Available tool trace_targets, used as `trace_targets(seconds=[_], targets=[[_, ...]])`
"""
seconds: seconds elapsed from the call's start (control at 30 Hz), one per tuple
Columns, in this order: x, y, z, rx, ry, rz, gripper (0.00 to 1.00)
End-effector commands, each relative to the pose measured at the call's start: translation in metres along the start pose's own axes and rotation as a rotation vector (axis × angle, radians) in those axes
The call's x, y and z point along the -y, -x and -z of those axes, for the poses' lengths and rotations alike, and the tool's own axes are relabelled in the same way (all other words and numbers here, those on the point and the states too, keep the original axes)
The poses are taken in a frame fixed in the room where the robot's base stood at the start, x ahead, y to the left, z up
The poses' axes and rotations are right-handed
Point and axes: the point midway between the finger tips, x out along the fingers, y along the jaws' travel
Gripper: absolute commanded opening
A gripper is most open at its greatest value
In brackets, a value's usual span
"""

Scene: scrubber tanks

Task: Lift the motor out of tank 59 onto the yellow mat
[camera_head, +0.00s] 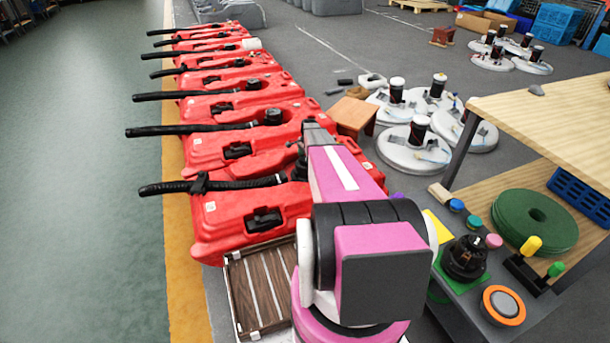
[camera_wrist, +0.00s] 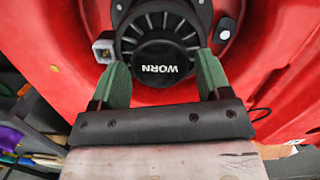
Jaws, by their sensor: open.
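The motor (camera_wrist: 158,50) is a round black unit marked "WORN", upside down in the wrist view, seated in the recess of a red tank (camera_wrist: 60,30). The tank's number cannot be read. My gripper (camera_wrist: 162,62) is open, its green-padded fingers reaching to either side of the motor's near part; I cannot tell whether they touch it. In the head view my pink arm hides most of the gripper and this motor over the nearest red tank (camera_head: 225,215). The yellow mat (camera_head: 438,227) lies on the grey bench at the right, partly hidden by my arm.
A row of red tanks with black hoses (camera_head: 165,131) runs back on the left. A black motor (camera_head: 465,257) stands on a green mat on the bench, near an orange round part (camera_head: 503,304) and small coloured knobs. A wooden shelf (camera_head: 560,110) stands at the right.

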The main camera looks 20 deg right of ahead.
Motion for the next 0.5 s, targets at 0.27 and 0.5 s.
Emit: trace_targets(seconds=[0.27,0.5], targets=[[0.0000,-0.0134,-0.0001,0.000,0.000,0.000,0.70],[0.0000,-0.0130,0.0000,0.000,0.000,0.000,0.28]])
